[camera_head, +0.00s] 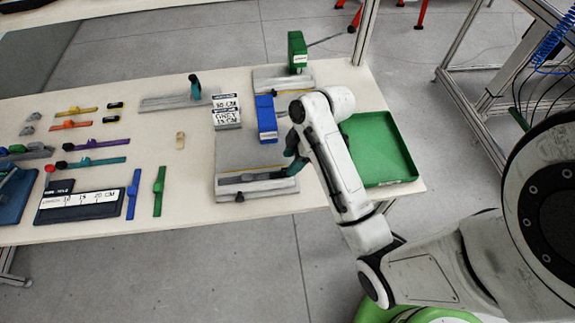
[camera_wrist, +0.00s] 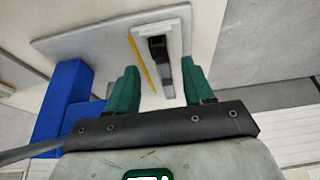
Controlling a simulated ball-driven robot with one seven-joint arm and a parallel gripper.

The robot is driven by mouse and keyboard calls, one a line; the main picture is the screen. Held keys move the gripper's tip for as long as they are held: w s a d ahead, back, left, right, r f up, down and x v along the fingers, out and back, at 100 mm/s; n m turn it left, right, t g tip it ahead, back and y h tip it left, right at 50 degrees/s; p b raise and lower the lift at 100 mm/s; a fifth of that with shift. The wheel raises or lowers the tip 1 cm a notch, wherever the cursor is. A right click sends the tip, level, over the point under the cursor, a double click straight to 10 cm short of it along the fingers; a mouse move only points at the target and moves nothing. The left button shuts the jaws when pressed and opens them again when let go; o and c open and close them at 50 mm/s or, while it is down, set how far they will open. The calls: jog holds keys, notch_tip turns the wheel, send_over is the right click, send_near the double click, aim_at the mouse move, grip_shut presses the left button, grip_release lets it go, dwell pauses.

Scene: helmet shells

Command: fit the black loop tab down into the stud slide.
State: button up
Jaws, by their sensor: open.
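My gripper (camera_head: 287,169) is over the right end of a pale slide fixture (camera_head: 232,186) on the front of a grey plate (camera_head: 240,153). In the wrist view my gripper (camera_wrist: 160,72) has its two green fingers apart, with nothing clamped between them. Beyond and between the fingers lies a white-edged slide (camera_wrist: 174,27) with a dark, black piece (camera_wrist: 158,47) near its far end. This may be the black loop tab; whether it is seated in the slide I cannot tell. The near end of the slide is hidden by my gripper.
A blue block (camera_head: 266,118) stands behind the fixture, beside white label blocks (camera_head: 226,113). A green tray (camera_head: 380,150) is at the right. Coloured straps (camera_head: 90,145), small parts and a dark labelled board (camera_head: 80,203) lie at the left. The table between is mostly clear.

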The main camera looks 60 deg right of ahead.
jog(key=p+v, duration=0.2)
jog(key=v, duration=0.4)
jog(key=shift+r, duration=0.25)
jog(key=shift+s, duration=0.1)
jog(key=s+a+f+m+g+h+b, duration=0.2)
jog(key=s+a+f+m, duration=0.6)
jog(key=a, duration=0.5)
jog(key=shift+s+a+f+g+h+b, duration=0.3)
jog(key=shift+s+a+f+h+b, duration=0.15)
jog(key=shift+s+f+b, duration=0.6)
jog(key=shift+s+r, duration=0.15)
jog(key=shift+r, duration=0.05)
jog(key=shift+c, duration=0.5)
